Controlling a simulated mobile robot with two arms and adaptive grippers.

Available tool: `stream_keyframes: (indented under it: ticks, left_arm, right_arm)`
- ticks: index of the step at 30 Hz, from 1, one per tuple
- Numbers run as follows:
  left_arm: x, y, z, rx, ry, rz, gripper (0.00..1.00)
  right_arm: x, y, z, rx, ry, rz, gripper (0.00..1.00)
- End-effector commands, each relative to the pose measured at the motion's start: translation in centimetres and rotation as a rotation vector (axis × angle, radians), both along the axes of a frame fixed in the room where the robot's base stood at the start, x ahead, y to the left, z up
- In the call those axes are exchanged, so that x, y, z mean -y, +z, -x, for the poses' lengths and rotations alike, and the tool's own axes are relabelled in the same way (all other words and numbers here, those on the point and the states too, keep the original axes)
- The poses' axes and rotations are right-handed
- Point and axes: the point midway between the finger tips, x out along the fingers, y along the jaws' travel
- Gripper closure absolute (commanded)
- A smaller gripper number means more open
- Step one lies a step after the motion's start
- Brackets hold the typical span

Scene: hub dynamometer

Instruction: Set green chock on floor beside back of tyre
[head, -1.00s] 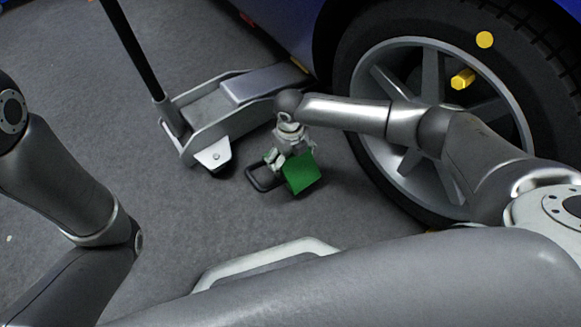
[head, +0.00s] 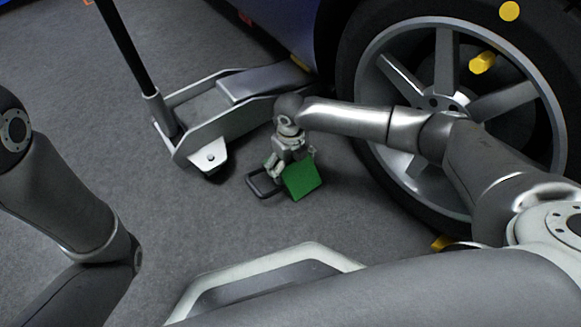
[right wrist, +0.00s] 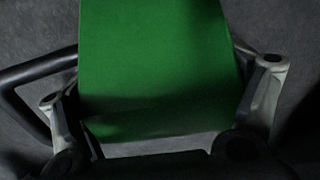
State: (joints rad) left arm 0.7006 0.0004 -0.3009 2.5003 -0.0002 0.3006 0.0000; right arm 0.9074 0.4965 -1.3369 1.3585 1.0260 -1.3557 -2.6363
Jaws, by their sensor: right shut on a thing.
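The green chock (head: 303,178) is in my right gripper (head: 289,171), left of the tyre (head: 382,178) in the head view. The right gripper is shut on it, with one finger on each side in the right wrist view (right wrist: 160,110). There the chock's green face (right wrist: 158,60) fills the middle. A dark loop handle (head: 262,184) sticks out from the chock's left side. Whether the chock touches the floor (head: 235,225) I cannot tell. My left arm shows at the left, but its gripper is not in view.
A grey floor jack (head: 205,120) with a tall black handle (head: 127,45) stands left of the wheel, close to the chock. A yellow piece (head: 443,243) lies by the tyre's lower edge. The wheel has a yellow nut (head: 482,63). Floor left of the chock is clear.

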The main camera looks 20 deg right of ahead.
Motion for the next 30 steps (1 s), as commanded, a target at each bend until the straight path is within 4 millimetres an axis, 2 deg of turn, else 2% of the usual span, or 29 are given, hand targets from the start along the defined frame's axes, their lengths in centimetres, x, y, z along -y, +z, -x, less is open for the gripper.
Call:
stream_keyframes:
  ticks: [9,10,12,26,30]
  left_arm:
    - [0.0,0.1,0.0,0.000,0.000,0.000,1.00]
    - [0.0,0.1,0.0,0.000,0.000,0.000,1.00]
    - [0.0,0.1,0.0,-0.001,0.000,0.000,1.00]
    - [0.0,0.2,0.0,-0.001,0.001,0.000,1.00]
    - [0.0,1.0,-0.1,-0.002,0.001,0.000,1.00]
  right_arm:
    - [-0.1,0.0,-0.1,0.002,0.000,-0.002,0.72]
    - [0.0,-0.1,0.0,0.001,0.000,-0.001,0.09]
    - [0.0,-0.1,0.0,0.001,0.001,-0.001,0.00]
    - [0.0,0.2,0.0,0.002,0.001,-0.001,0.00]
    - [0.0,0.9,0.0,0.001,0.000,0.000,0.00]
